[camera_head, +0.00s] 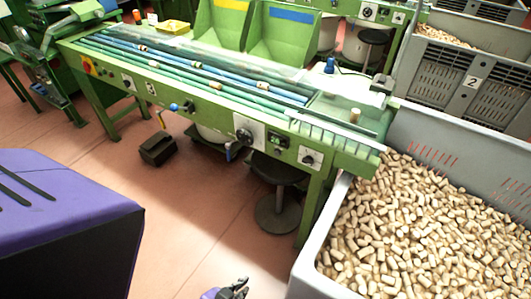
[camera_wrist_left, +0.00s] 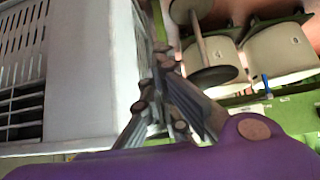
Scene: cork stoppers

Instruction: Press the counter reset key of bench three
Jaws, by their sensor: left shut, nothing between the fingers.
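A long green sorting bench (camera_head: 205,85) runs across the head view. My right gripper is out of view.
A grey crate full of corks (camera_head: 430,235) stands at the right, close to the bench's end. A dark stool (camera_head: 277,210) is under the bench. A black box (camera_head: 158,149) lies on the floor. The floor (camera_head: 190,220) before the bench is clear.

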